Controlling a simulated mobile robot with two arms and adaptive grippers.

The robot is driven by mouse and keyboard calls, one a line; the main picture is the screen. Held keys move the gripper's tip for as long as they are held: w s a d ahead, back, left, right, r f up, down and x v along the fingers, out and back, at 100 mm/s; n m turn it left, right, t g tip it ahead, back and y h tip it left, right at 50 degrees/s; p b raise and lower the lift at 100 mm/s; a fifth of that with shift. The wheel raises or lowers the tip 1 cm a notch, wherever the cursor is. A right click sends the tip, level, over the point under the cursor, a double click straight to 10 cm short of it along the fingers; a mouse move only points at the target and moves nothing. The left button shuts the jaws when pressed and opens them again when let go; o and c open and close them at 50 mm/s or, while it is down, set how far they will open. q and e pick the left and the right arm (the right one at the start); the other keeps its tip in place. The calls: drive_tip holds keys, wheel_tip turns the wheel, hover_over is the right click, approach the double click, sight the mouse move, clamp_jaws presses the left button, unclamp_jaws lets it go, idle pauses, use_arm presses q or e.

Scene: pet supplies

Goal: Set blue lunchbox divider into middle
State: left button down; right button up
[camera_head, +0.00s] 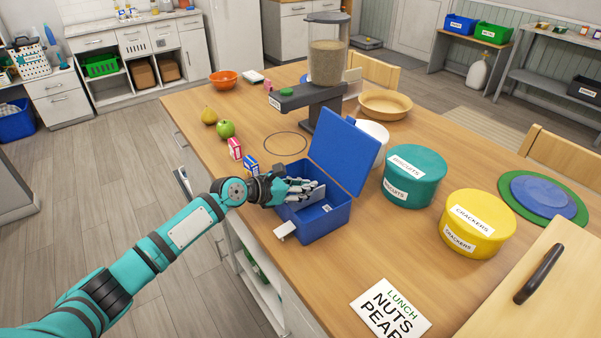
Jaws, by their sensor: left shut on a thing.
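The blue lunchbox (322,228) stands open on the wooden table, its lid (345,152) raised at the back. My left gripper (308,188) reaches into the box from the left. It is shut on the divider (318,203), a pale grey panel that shows inside the box opening. The gripper covers part of the panel, and its lower edge is hidden by the box walls, so I cannot tell whether it touches the floor of the box. My right gripper is not in view.
A teal biscuits tub (414,178) and a yellow crackers tub (476,225) stand right of the box. A lunch card (390,309) lies in front. A dispenser (326,65) stands behind.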

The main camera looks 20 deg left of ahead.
use_arm(q)
drive_tip(key=shift+s+d, duration=0.25)
drive_tip(key=shift+d, duration=0.05)
drive_tip(key=shift+a, duration=0.1)
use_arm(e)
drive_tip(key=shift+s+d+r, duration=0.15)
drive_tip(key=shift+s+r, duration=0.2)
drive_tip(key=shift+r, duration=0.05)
use_arm(q)
drive_tip(key=shift+w+a+f, duration=0.1)
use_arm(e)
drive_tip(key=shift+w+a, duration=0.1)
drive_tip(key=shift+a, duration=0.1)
use_arm(q)
drive_tip(key=c, duration=1.4)
unclamp_jaws()
drive_tip(key=shift+o, duration=0.2)
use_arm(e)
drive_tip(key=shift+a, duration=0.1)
use_arm(q)
drive_tip(key=shift+a, duration=0.1)
drive_tip(key=v, duration=1.2)
